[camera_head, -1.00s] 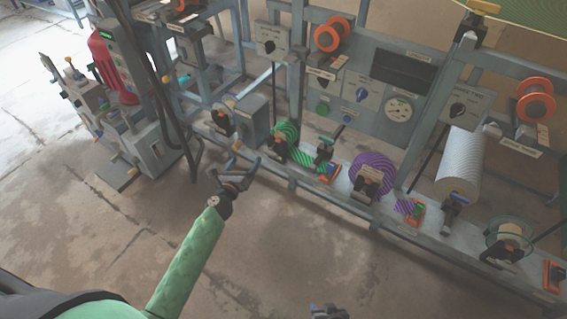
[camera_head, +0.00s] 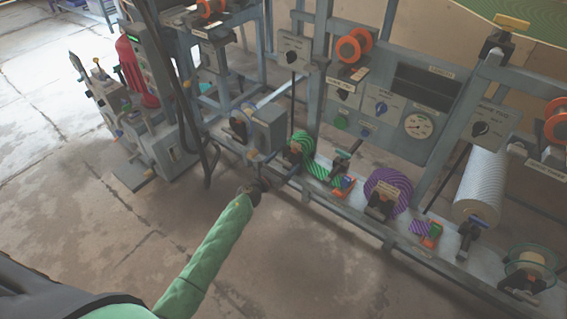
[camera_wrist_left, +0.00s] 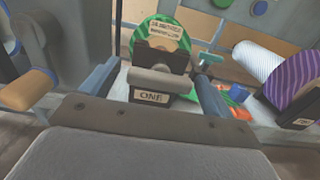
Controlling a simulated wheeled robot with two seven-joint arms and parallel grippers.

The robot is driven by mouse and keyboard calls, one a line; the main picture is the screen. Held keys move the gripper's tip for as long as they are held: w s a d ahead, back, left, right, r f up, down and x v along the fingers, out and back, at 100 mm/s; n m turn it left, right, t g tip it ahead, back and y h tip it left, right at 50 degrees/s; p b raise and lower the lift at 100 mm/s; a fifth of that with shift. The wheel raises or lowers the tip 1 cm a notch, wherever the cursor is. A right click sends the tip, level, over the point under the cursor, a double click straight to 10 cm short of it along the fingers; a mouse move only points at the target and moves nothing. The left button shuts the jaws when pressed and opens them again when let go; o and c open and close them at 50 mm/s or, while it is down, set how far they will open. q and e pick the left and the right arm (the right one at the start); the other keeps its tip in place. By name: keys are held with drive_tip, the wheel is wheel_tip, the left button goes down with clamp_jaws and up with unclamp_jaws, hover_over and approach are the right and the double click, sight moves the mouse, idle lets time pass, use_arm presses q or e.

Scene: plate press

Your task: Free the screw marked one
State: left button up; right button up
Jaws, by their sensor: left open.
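The screw marked one is a grey bar-shaped handle (camera_wrist_left: 160,80) on a dark block, with a plate reading "ONE" (camera_wrist_left: 152,97) under it in the left wrist view. A green striped roll (camera_wrist_left: 143,30) with a tan label sits behind it. This roll also shows in the head view (camera_head: 303,147). My left gripper (camera_wrist_left: 157,74) is open, one finger on each side of the handle with gaps visible. Whether the fingertips reach past the handle is hard to tell. In the head view my left gripper (camera_head: 274,170) is small and dark in front of the green roll. My right gripper is out of view.
A purple striped roll (camera_head: 388,190) and a white roll (camera_head: 478,190) stand to the right on the same rail. A grey box (camera_head: 268,130) is left of the green roll. A red cylinder (camera_head: 128,65) stands at the far left. The floor in front is clear.

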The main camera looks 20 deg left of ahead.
use_arm(q)
drive_tip(key=shift+w, duration=0.2)
drive_tip(key=shift+d, duration=0.1)
drive_tip(key=c, duration=1)
